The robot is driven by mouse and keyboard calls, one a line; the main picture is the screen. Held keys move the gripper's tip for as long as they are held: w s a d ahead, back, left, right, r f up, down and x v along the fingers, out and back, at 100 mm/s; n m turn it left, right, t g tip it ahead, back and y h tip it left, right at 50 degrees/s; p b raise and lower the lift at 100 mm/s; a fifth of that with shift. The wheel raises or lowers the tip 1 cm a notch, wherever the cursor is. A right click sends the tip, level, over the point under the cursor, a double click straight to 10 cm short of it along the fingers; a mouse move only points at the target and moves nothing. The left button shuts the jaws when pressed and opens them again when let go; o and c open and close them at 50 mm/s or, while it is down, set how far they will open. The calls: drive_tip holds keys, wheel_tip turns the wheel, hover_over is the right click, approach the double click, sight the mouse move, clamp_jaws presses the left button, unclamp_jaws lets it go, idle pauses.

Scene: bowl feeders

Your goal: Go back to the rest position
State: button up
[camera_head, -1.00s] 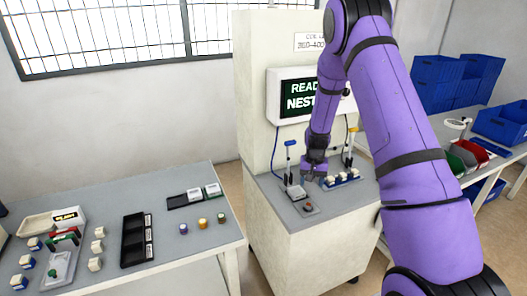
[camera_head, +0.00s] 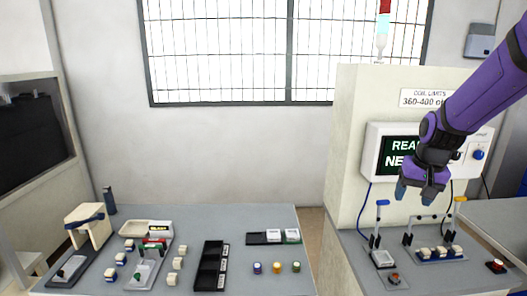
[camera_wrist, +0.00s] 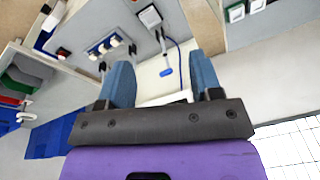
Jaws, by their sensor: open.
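My gripper (camera_head: 422,192) is raised in front of the machine's screen, above the small counter at right. Its two blue fingers are apart with nothing between them. In the wrist view my gripper (camera_wrist: 163,90) shows its open fingers, with the counter and its fixtures beyond them. My purple arm reaches in from the right edge of the head view.
The machine (camera_head: 350,130) has a screen (camera_head: 400,155) close behind my gripper. Below are a fixture holding white-topped parts (camera_head: 440,252) and a single fixture (camera_head: 383,258) with an upright blue-handled lever. The left table (camera_head: 325,285) holds black trays (camera_head: 210,265), small parts and coloured spools.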

drive_tip(key=s+a+r+n+t, duration=0.1)
drive_tip(key=s+r, duration=0.3)
drive_tip(key=s, duration=0.4)
drive_tip(key=s+a+r+n+t, duration=0.1)
drive_tip(key=s+a+r, duration=0.2)
drive_tip(key=s, duration=0.6)
drive_tip(key=s+a+r+n, duration=0.1)
drive_tip(key=s+a+r, duration=0.1)
drive_tip(key=s+r, duration=0.3)
drive_tip(key=s, duration=0.4)
drive_tip(key=shift+a+r+t, duration=0.3)
drive_tip(key=shift+t, duration=0.1)
drive_tip(key=shift+w, duration=0.1)
